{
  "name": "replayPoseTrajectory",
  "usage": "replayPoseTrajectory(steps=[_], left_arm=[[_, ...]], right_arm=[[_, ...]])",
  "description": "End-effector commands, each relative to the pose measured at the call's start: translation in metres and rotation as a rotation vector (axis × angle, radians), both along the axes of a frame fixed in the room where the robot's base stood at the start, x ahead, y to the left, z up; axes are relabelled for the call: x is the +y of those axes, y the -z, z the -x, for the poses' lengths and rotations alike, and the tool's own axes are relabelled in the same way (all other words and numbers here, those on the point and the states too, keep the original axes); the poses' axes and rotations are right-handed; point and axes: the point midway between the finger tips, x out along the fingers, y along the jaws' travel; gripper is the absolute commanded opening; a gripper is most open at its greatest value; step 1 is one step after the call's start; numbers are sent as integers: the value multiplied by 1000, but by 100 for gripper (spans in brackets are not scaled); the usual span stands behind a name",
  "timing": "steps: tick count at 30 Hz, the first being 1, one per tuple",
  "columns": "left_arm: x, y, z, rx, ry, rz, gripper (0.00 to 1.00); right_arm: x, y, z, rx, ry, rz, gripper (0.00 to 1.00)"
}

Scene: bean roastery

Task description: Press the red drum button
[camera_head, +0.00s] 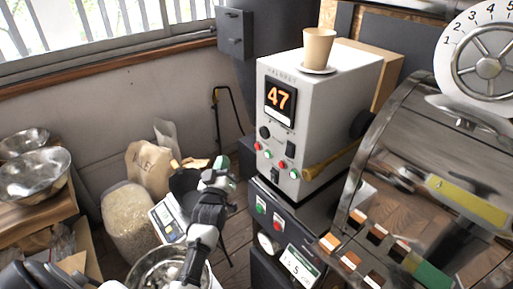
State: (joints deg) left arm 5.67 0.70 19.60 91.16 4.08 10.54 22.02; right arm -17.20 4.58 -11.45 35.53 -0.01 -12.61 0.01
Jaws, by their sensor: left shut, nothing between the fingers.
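A red button (278,223) sits on the dark panel below the white control box (330,95), to the right of a green button (261,205). I take this red button as the drum button, but cannot read its label. Small red and green buttons also sit on the white box's front, under an orange "47" display (279,97). My left gripper (217,178) is shut and empty, left of the dark panel and apart from the red button in the picture. My right gripper is not in view.
A steel drum roaster with a numbered dial (487,65) stands at right. A paper cup (318,47) stands on a saucer on the control box. Steel bowls (35,175), a bean sack (129,210) and a scale (167,222) lie at left. A yellow-brown handle (325,168) juts beside the box.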

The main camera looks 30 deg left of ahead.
Motion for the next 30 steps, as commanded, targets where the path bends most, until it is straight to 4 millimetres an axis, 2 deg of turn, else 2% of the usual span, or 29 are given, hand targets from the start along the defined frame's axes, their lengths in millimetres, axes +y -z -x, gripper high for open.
replayPoseTrajectory(steps=[5, 18, 24, 30], left_arm=[[-6, 2, -14, -3, 1, 1, 0], [-28, 3, -68, 0, 0, 1, 0], [-33, 1, -79, 1, 1, 1, 0], [-34, 0, -80, 1, 0, 0, 0]], right_arm=[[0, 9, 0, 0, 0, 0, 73], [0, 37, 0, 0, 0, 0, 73], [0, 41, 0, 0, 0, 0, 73], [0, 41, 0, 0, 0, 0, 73]])
